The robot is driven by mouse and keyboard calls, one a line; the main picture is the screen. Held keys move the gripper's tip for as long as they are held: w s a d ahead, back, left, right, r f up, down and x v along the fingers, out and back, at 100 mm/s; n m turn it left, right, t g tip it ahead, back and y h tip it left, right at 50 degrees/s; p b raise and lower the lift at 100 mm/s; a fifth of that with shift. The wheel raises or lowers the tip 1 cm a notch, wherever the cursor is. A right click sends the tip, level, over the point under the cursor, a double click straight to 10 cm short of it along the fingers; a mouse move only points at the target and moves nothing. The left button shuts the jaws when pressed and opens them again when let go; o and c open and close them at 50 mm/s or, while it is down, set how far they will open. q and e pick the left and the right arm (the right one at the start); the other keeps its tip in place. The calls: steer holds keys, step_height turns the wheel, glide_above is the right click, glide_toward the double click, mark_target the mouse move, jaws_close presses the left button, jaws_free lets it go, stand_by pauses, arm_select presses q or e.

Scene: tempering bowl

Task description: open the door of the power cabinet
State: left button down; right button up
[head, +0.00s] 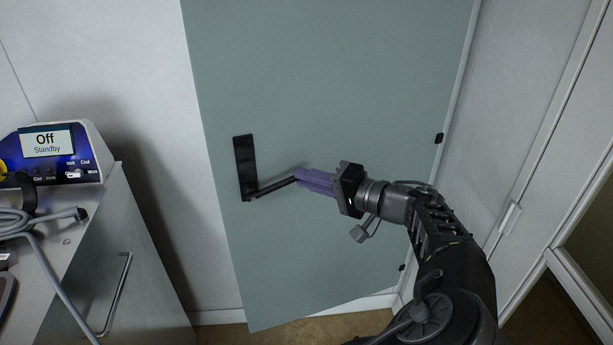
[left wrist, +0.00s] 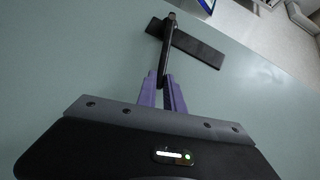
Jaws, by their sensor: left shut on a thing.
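The power cabinet door (head: 330,90) is a tall grey-green panel in the middle of the head view. Black hinges show at its right edge. Its lower left corner reaches below the skirting line; I cannot tell how far it stands ajar. The handle has a black plate (head: 245,165) and a black lever (head: 272,188) sticking out to the right from the plate's lower end. My left gripper (head: 299,177) has purple fingers shut on the lever's free end. The left wrist view shows the lever (left wrist: 166,55) running from the plate (left wrist: 190,45) down between the fingertips (left wrist: 163,80). My right gripper is not in view.
At left, a cart (head: 120,260) with a metal bar handle carries a blue-and-white device (head: 55,150) reading "Off Standby" and a grey hose (head: 40,235). A white wall with a door frame (head: 540,130) stands at right. Some brown floor (head: 330,322) shows below the door.

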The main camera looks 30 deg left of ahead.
arm_select(q)
steer(key=shift+s+d+n+g+p, duration=0.2)
steer(key=shift+s+d+g, duration=0.1)
steer(key=shift+d, duration=0.3)
steer(key=shift+s+d+n+g+p, duration=0.1)
steer(key=shift+s+d+n+g, duration=0.15)
steer(key=shift+d, duration=0.3)
steer(key=shift+s+d+n+g+p, duration=0.15)
steer(key=shift+s+d+g, duration=0.15)
steer(key=shift+d, duration=0.3)
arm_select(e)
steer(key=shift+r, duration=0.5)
arm_select(q)
steer(key=shift+n+g, duration=0.6)
steer(key=shift+g, duration=0.25)
steer(key=d, duration=0.1)
steer(key=s+d+p, duration=0.1)
steer(key=d, duration=0.2)
steer(key=shift+s, duration=0.35)
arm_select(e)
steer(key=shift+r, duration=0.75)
